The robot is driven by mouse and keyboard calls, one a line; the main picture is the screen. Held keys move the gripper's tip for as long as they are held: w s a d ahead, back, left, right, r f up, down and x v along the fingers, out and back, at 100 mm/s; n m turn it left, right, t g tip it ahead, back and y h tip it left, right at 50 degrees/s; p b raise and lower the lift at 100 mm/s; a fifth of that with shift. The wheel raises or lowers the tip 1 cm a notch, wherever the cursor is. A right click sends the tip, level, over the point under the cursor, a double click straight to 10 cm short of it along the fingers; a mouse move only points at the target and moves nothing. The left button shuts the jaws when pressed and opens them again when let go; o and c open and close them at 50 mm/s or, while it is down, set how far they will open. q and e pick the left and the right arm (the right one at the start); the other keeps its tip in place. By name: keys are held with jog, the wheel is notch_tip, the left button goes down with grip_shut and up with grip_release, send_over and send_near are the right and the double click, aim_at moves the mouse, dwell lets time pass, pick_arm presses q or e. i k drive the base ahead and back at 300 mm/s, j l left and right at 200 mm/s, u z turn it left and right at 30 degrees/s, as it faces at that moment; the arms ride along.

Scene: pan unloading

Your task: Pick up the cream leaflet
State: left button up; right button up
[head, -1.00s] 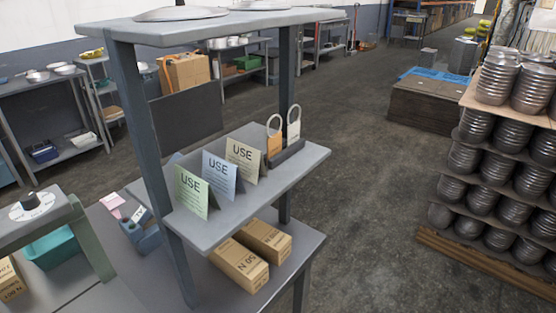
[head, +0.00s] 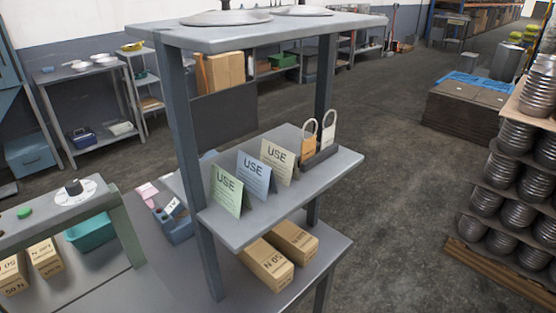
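The cream leaflet (head: 277,161) stands folded like a tent on the middle shelf (head: 325,177) of a grey rack in the head view. It is the rearmost of three leaflets marked "USE". A blue leaflet (head: 255,175) stands in front of it to the left, and a green leaflet (head: 227,190) stands nearest the shelf's left end. Neither of my grippers shows in the head view.
Two padlocks, one orange (head: 309,146) and one cream (head: 328,132), stand in a dark holder right of the leaflets. Rack posts (head: 190,170) flank the shelf. Cartons (head: 268,264) lie below; pans (head: 226,17) lie above. Stacked metal pans (head: 510,170) stand at right.

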aim_at(283, 162)
jog(key=l+u, duration=0.1)
jog(key=u, duration=0.5)
jog(key=l+u, duration=0.4)
jog(key=l, duration=0.2)
jog(key=k+l+u, duration=0.15)
jog(key=l+u, duration=0.25)
jog(key=l, duration=0.2)
jog(key=k+l, duration=0.1)
jog(key=l, duration=0.25)
jog(key=k+l, duration=0.1)
jog(key=l, duration=0.25)
jog(key=k+l+u, duration=0.1)
jog(key=l, duration=0.25)
jog(key=k+l, duration=0.15)
jog(key=l, duration=0.2)
jog(key=k+l, duration=0.1)
jog(key=l, duration=0.2)
jog(key=u, duration=0.05)
